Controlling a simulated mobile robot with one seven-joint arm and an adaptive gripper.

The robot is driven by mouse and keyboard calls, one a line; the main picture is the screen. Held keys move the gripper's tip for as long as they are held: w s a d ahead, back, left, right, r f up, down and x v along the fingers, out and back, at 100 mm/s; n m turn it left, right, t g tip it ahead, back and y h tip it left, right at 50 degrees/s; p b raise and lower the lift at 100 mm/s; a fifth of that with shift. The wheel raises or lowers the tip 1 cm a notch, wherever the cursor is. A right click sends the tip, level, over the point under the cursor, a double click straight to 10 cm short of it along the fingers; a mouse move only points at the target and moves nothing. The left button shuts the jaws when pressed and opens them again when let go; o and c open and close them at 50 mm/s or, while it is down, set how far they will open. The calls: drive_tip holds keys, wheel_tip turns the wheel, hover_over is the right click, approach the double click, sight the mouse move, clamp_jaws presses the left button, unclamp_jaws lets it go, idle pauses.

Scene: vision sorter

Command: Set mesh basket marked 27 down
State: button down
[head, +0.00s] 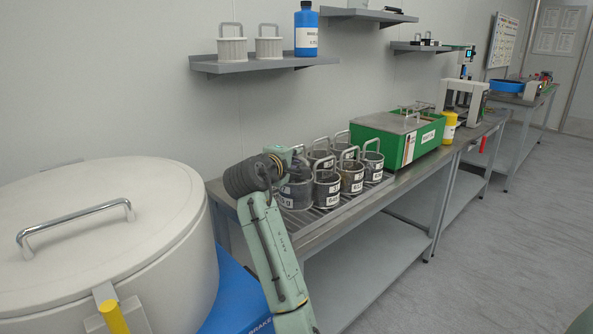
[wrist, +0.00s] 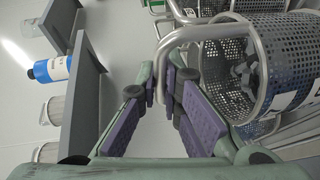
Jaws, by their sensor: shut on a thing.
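The held mesh basket (head: 297,194) is dark perforated metal with a white label whose number I cannot read. In the head view it is at the front left of the basket group, partly behind my arm. In the wrist view its round mesh body (wrist: 283,50) is at the right, with dark pieces inside. My gripper (wrist: 167,82) is shut on its bent wire handle (wrist: 212,32). In the head view my gripper (head: 298,160) is above the basket, partly hidden. I cannot tell whether the basket's bottom touches the slatted rack (head: 338,205).
Several similar labelled baskets (head: 351,178) stand close by on the rack. A green box (head: 399,140) is further right on the bench. A wall shelf (head: 262,64) above carries two pale baskets and a blue bottle (head: 306,30). A large white lidded drum (head: 105,240) stands left.

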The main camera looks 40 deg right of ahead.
drive_tip(key=shift+f, duration=1.9)
drive_tip(key=c, duration=1.8)
unclamp_jaws()
drive_tip(key=shift+f, duration=0.1)
drive_tip(key=shift+o, duration=0.2)
drive_tip(key=shift+p, duration=0.3)
drive_tip(key=shift+s+a, duration=0.1)
drive_tip(key=shift+a, duration=0.25)
drive_tip(key=b+v, duration=0.2)
drive_tip(key=v, duration=0.9)
drive_tip(key=shift+a+b, duration=0.15)
drive_tip(key=shift+b, duration=0.15)
drive_tip(key=shift+s+r, duration=0.1)
drive_tip(key=shift+r, duration=0.1)
